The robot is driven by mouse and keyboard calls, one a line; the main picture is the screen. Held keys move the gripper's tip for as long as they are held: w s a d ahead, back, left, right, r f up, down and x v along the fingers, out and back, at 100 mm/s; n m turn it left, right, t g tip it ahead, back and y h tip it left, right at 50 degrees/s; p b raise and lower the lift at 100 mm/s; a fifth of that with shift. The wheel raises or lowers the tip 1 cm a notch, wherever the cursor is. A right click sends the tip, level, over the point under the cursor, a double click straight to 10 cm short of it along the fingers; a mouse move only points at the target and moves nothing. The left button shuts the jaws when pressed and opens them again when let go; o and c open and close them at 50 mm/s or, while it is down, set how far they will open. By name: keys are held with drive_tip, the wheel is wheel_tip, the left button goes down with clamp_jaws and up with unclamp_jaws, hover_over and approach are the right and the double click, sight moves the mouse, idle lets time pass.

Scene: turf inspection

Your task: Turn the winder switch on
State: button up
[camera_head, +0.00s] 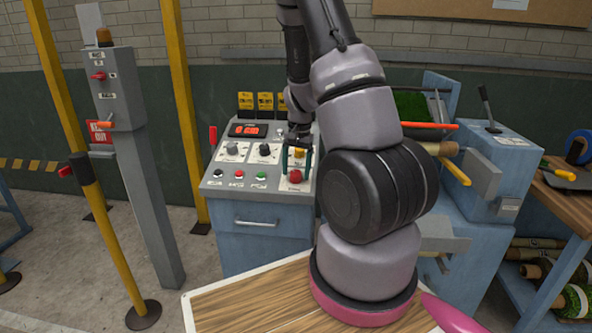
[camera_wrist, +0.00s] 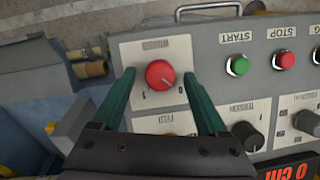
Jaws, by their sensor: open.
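The winder switch is a round red knob (camera_wrist: 160,75) on a white plate (camera_wrist: 121,50) labelled WINDER, upside down in the wrist view. A pale mark shows at its lower edge; I cannot tell surely which printed position it points to. In the head view the knob (camera_head: 295,177) is at the right front of the control panel. My gripper (camera_wrist: 160,73) is open. Its two green fingers stand on either side of the knob, with visible gaps. In the head view my gripper (camera_head: 297,162) is just above the knob, pointing down.
A green START button (camera_wrist: 237,65) and red STOP button (camera_wrist: 283,60) are beside the winder plate. A dark TENSION knob (camera_wrist: 247,135) is near my right finger. The panel has a red-digit display (camera_head: 248,130). A grey post (camera_head: 137,150) stands at the left.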

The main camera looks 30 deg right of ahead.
clamp_jaws()
drive_tip(key=shift+m, duration=0.4)
drive_tip(key=m+t, duration=0.1)
drive_tip(key=m, duration=0.2)
drive_tip(key=shift+s+d+m+y, duration=0.1)
drive_tip(key=shift+m+y, duration=0.2)
drive_tip(key=shift+y, duration=0.1)
drive_tip(key=m+t, duration=0.1)
drive_tip(key=m, duration=0.3)
drive_tip(key=shift+s+f+t, duration=0.1)
drive_tip(key=shift+s+t, duration=0.05)
drive_tip(key=shift+t, duration=0.25)
drive_tip(key=m, duration=0.2)
drive_tip(key=m+t, duration=0.1)
drive_tip(key=m, duration=0.2)
drive_tip(key=shift+s+t, duration=0.15)
drive_tip(key=shift+t, duration=0.15)
drive_tip(key=shift+m+t+h, duration=0.4)
drive_tip(key=shift+m+t, duration=0.1)
drive_tip(key=shift+m, duration=1.4)
